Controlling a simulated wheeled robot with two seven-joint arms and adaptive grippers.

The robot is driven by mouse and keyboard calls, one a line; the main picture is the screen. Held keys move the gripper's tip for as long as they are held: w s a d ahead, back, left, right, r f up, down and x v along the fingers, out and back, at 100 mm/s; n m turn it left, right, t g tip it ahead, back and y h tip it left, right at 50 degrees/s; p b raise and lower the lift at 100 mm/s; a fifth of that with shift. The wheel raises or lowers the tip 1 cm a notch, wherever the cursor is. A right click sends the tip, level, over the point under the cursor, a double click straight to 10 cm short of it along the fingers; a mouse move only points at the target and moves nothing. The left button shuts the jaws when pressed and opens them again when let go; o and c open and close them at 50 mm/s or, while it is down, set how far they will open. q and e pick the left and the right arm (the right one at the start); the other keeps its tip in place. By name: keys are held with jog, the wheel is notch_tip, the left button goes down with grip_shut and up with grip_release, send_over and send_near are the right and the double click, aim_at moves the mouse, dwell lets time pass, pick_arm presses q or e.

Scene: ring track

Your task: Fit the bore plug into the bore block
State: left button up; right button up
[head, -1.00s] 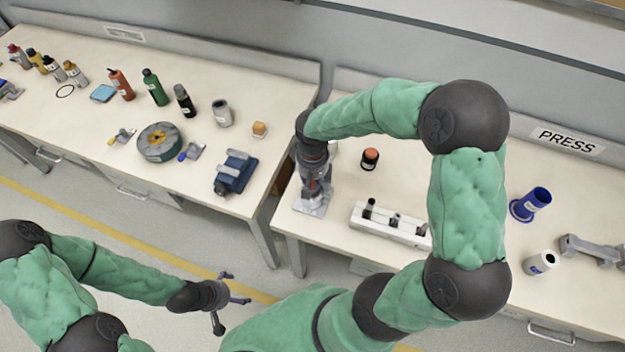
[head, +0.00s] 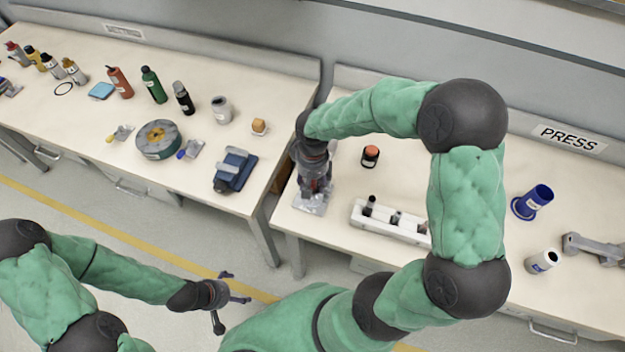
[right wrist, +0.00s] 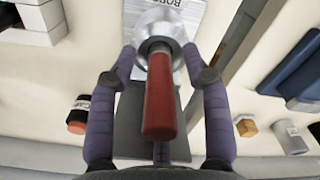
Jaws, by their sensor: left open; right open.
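A red-handled plug (right wrist: 160,100), which I take to be the bore plug, stands between my right fingers in the right wrist view. Its far end meets a round silver part (right wrist: 178,18); how deep it sits there I cannot tell. A pale plate lettered "BOR..." (right wrist: 186,8) lies just beyond. In the head view the bore block's metal plate (head: 309,205) is at the left end of the right bench, mostly hidden by my right gripper (head: 313,192). My right gripper (right wrist: 160,53) is open around the plug. My left gripper (head: 231,297) is open and empty, over the floor.
A white rack (head: 385,228) with dark pins stands right of the block. An orange-topped jar (head: 370,157) is behind it. A blue flanged cylinder (head: 533,203) and a white canister (head: 543,261) are farther right. A gap separates the left bench, with a blue vise-like tool (head: 235,172) near its edge.

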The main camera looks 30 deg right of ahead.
notch_tip(320, 180, up, 12)
jog(key=shift+r, duration=0.1)
dwell(0.5)
dwell(0.5)
